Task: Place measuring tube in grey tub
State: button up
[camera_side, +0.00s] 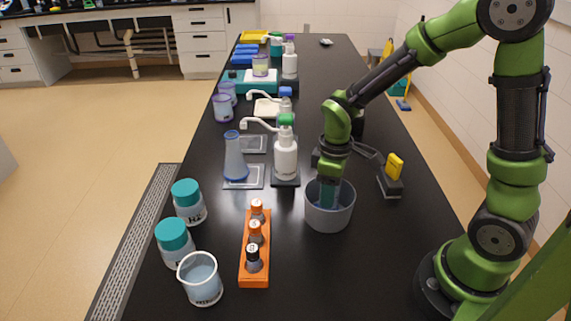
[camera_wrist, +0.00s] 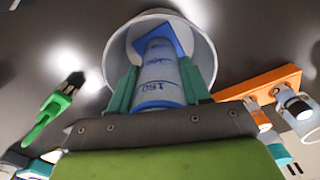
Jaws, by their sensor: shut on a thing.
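The grey tub (camera_side: 330,218) stands on the black bench below my gripper (camera_side: 329,192). It also shows in the wrist view as a round pale rim (camera_wrist: 206,48). The measuring tube (camera_wrist: 160,72) is a clear bluish cylinder with blue markings and a square blue base. In the wrist view my gripper (camera_wrist: 160,92) is shut on it, one teal finger on each side. The base end points into the tub's mouth. In the side view the fingertips are down inside the tub's opening and hide most of the tube. I cannot tell whether the base touches the tub floor.
An orange rack (camera_side: 255,276) with several capped vials stands left of the tub. Teal-capped jars (camera_side: 190,203) and a beaker (camera_side: 201,281) are farther left. A white pump bottle (camera_side: 285,158) and a flask (camera_side: 235,160) stand behind. A black device with a yellow part (camera_side: 394,166) is at right.

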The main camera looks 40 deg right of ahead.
jog(key=o, duration=1.1)
jog(key=shift+f, duration=0.1)
jog(key=shift+c, duration=0.2)
notch_tip(320, 180, up, 12)
jog(key=s+a+r+m+t+y, duration=0.2)
jog(key=s+r+m+t, duration=0.4)
jog(key=s+m+t, duration=0.1)
jog(key=shift+s+r+m, duration=0.3)
jog(key=shift+s+m, duration=0.55)
jog(key=shift+m, duration=0.25)
jog(key=shift+a, duration=0.1)
